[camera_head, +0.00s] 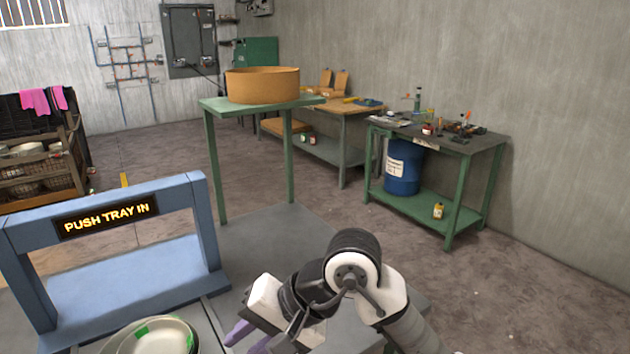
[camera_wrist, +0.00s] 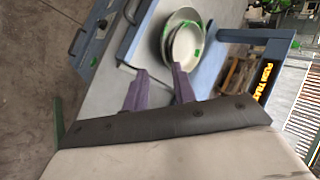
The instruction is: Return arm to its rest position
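My gripper (camera_head: 240,333) is at the bottom centre of the head view, with my arm folded beside it at the lower right. Its purple fingers also show in the wrist view (camera_wrist: 158,92), spread apart with nothing between them. Pale bowls (camera_head: 158,338) with green marks sit stacked at the bottom edge of the head view, left of my gripper. The stack also shows in the wrist view (camera_wrist: 186,42), beyond the fingertips and apart from them.
A blue frame (camera_head: 205,232) with a lit "PUSH TRAY IN" sign (camera_head: 107,216) stands at the left. A green table (camera_head: 215,104) holds a round wooden tub (camera_head: 262,87). Workbenches (camera_head: 480,145) line the right wall. The floor (camera_head: 480,290) at the right is clear.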

